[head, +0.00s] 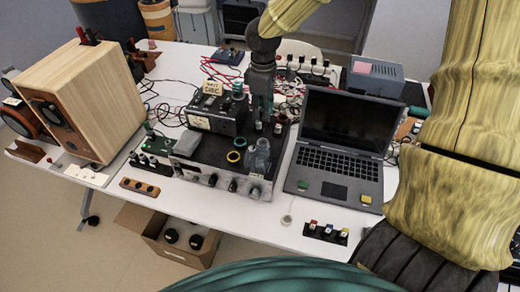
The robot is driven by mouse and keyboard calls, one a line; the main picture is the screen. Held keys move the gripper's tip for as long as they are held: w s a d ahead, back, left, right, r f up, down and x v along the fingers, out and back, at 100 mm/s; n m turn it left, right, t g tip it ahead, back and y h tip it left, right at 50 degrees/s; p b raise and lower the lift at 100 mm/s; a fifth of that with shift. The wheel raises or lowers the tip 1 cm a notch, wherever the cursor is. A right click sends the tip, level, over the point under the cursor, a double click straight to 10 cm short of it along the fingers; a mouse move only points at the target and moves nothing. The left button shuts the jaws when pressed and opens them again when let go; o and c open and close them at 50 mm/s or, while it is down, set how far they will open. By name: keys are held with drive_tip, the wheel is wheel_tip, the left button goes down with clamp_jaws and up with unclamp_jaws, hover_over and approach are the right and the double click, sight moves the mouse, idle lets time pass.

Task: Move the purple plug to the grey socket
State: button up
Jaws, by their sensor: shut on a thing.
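My gripper (262,114) points down over the back right part of the dark-topped amplifier (210,152). Its fingers are close together on a small thing, whose colour and shape I cannot make out. I cannot pick out the purple plug for sure. Small light-topped pieces (278,128) stand just right of the fingertips. I cannot tell which socket is the grey one.
An open laptop (343,145) is to the right, a wooden speaker (88,98) to the left. Red and white cables crowd the back. White table shows in front.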

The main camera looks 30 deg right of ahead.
drive_tip(key=shift+s+d+f+p, duration=0.1)
drive_tip(key=shift+f+p, duration=0.55)
drive_tip(key=shift+f, duration=4.8)
drive_tip(key=shift+f, duration=0.35)
drive_tip(key=o, duration=0.9)
drive_tip(key=shift+r+b, duration=0.7)
drive_tip(key=shift+r, duration=5.65)
